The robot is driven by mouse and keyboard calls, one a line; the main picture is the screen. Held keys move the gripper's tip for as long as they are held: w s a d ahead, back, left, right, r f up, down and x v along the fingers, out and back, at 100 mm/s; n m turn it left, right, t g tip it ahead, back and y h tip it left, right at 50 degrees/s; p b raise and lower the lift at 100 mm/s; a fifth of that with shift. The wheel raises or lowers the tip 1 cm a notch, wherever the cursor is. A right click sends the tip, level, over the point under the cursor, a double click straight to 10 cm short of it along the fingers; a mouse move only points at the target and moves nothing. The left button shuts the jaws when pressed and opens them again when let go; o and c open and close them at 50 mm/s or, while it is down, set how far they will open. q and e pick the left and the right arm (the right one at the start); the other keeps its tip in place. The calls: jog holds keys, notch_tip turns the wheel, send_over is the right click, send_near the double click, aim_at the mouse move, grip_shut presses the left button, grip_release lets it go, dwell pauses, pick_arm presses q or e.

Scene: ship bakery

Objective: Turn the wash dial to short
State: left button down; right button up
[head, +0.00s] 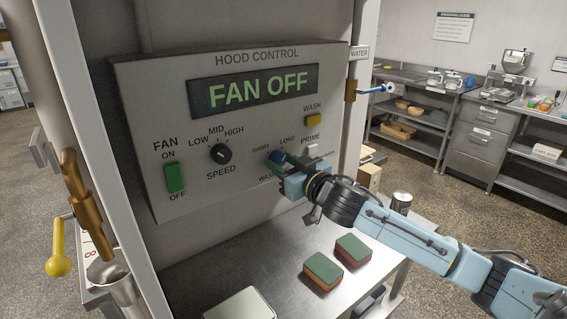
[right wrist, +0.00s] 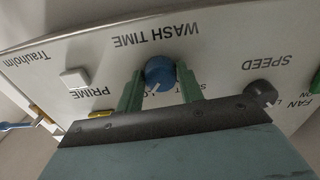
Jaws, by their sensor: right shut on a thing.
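The hood control panel (head: 235,120) faces me. Its blue wash dial (right wrist: 161,70) sits between the green fingers of my right gripper (right wrist: 159,86), which is shut on it. The right wrist view is upside down; there the dial's white pointer mark leans down and to the left, seemingly toward the partly covered LONG label. In the head view my right gripper (head: 282,166) covers most of the dial, with the SHORT and LONG labels showing above it. My left gripper is not in view.
The panel also holds a black speed knob (head: 221,154), a green fan switch (head: 174,178), a yellow wash button (head: 313,119) and a white prime button (head: 312,150). The display (head: 255,90) reads FAN OFF. Two green-topped sponges (head: 323,269) lie on the counter (head: 270,264) below.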

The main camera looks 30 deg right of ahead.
jog(key=n+p, duration=0.2)
jog(key=n, duration=0.2)
jog(key=shift+r, duration=0.1)
jog(key=n+p, duration=0.2)
jog(key=n, duration=0.2)
jog(key=shift+d+n, duration=0.1)
jog(key=shift+n, duration=0.2)
jog(key=n+p, duration=0.2)
jog(key=n, duration=0.2)
jog(key=shift+n+p, duration=0.65)
jog(key=shift+n, duration=1.65)
jog(key=o, duration=1)
